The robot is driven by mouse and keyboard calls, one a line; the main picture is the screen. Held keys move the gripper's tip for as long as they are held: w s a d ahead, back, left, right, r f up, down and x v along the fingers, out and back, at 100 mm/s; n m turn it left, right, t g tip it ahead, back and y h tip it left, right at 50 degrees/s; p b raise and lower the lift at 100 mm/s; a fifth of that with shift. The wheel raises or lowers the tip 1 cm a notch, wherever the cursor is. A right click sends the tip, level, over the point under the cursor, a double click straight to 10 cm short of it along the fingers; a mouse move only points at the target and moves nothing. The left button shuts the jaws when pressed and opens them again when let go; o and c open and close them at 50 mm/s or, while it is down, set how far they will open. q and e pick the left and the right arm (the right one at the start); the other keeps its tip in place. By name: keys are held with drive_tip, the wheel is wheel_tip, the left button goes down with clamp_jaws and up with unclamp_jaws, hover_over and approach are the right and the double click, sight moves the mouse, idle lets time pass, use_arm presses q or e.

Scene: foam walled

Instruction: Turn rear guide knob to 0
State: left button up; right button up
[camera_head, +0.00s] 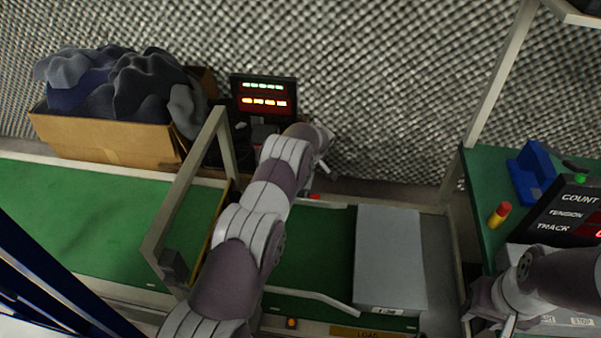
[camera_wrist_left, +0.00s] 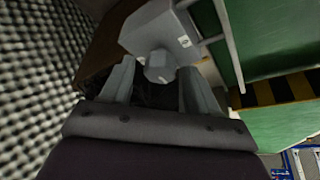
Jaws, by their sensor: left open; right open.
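In the left wrist view a faceted grey knob (camera_wrist_left: 159,67) sticks out from a grey housing (camera_wrist_left: 160,28). My left gripper (camera_wrist_left: 158,80) is open, with one finger on each side of the knob; I cannot tell whether they touch it. In the head view my left arm reaches across the green belt (camera_head: 318,236) to the rear side, and its wrist hides the knob. A dark display (camera_head: 264,97) with green and orange lit bars stands just behind that wrist. My right gripper (camera_head: 500,312) is open at the lower right, beside the counter console (camera_head: 566,212).
A cardboard box (camera_head: 105,139) heaped with dark cloth stands at the rear left. A metal frame (camera_head: 158,235) arches over the belt beside my left arm. A grey box (camera_head: 390,255) lies on the belt's right end. A side table holds a blue holder (camera_head: 531,174) and a red-yellow piece (camera_head: 499,215).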

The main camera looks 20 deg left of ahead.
use_arm(q)
drive_tip(key=shift+f, duration=0.1)
drive_tip(key=c, duration=1)
drive_tip(key=shift+m, duration=0.3)
drive_tip(key=m+t, duration=0.1)
drive_tip(key=m, duration=0.1)
drive_tip(key=shift+a+m+h+p, duration=0.1)
drive_tip(key=shift+m+h+p, duration=0.2)
drive_tip(key=shift+h+p, duration=0.1)
drive_tip(key=m+h, duration=0.1)
drive_tip(key=m, duration=0.2)
drive_tip(key=shift+m+t+p, duration=0.3)
drive_tip(key=shift+t, duration=0.1)
drive_tip(key=shift+a+m+t+h, duration=0.1)
drive_tip(key=shift+m+t+h, duration=0.4)
drive_tip(key=shift+m, duration=1.3)
drive_tip(key=shift+g+h, duration=0.3)
